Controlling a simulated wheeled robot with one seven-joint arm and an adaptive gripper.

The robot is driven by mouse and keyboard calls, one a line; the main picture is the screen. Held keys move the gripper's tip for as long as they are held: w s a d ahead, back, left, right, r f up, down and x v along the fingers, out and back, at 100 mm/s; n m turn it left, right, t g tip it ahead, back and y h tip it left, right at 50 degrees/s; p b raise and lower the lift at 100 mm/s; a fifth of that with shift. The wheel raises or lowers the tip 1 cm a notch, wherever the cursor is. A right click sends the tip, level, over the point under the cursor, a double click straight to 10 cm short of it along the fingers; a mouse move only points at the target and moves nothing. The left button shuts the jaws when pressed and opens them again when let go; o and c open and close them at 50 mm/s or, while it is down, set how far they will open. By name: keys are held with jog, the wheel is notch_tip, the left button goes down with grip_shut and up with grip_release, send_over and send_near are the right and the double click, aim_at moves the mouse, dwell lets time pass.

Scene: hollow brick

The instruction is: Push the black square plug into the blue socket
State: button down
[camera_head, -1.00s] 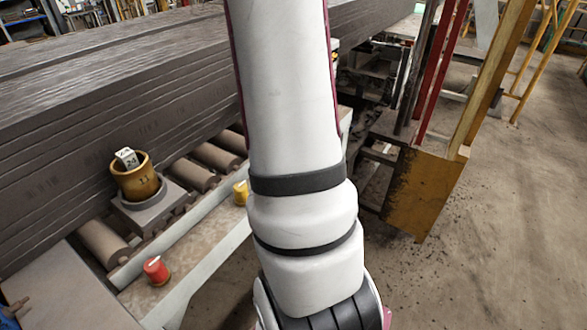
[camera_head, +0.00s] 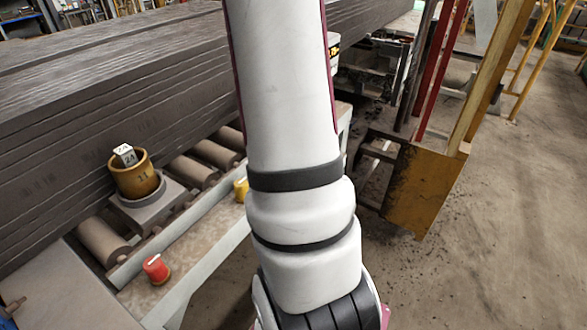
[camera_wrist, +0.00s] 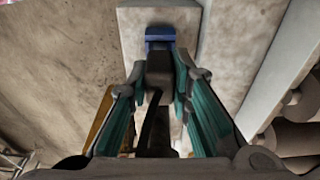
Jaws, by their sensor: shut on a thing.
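The black square plug (camera_wrist: 159,66) is held between the fingers of my gripper (camera_wrist: 162,82) in the wrist view. My gripper is shut on it, with teal inner pads on both sides. The blue socket (camera_wrist: 160,36) lies just beyond the plug, at the upper middle of the wrist view. It stands on or against a pale grey block (camera_wrist: 130,22). The plug overlaps the lower part of the socket in the picture, and I cannot tell whether they touch. In the head view my arm hides the gripper, plug and socket.
A brown pot (camera_head: 134,177) with a white numbered block (camera_head: 124,154) stands on a grey base by the rollers (camera_head: 196,169). A red knob (camera_head: 156,269) and a yellow knob (camera_head: 241,190) sit on the pale rail. A dark stack (camera_head: 90,110) fills the left; open floor lies right.

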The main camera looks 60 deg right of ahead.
jog(key=shift+f+b, duration=0.35)
jog(key=shift+f, duration=0.3)
jog(key=c, duration=1.4)
grip_release()
jog(key=shift+o, duration=0.2)
jog(key=r, duration=0.4)
jog(key=a+r, duration=0.1)
jog(key=r, duration=0.7)
jog(key=shift+a, duration=0.25)
jog(key=w+a+r+n+t, duration=0.2)
jog(key=w+a+r+n, duration=0.3)
jog(key=a, duration=0.4)
jog(key=s+a+r+n+t, duration=0.1)
jog(key=a+r+n, duration=0.2)
jog(key=a+n, duration=0.4)
jog(key=a+r+n+t+y, duration=0.1)
jog(key=a+n, duration=0.6)
jog(key=a, duration=0.9)
notch_tip(320, 180, up, 2)
jog(key=shift+s+a+r+t, duration=0.25)
jog(key=shift+s+t, duration=0.1)
jog(key=shift+t, duration=0.45)
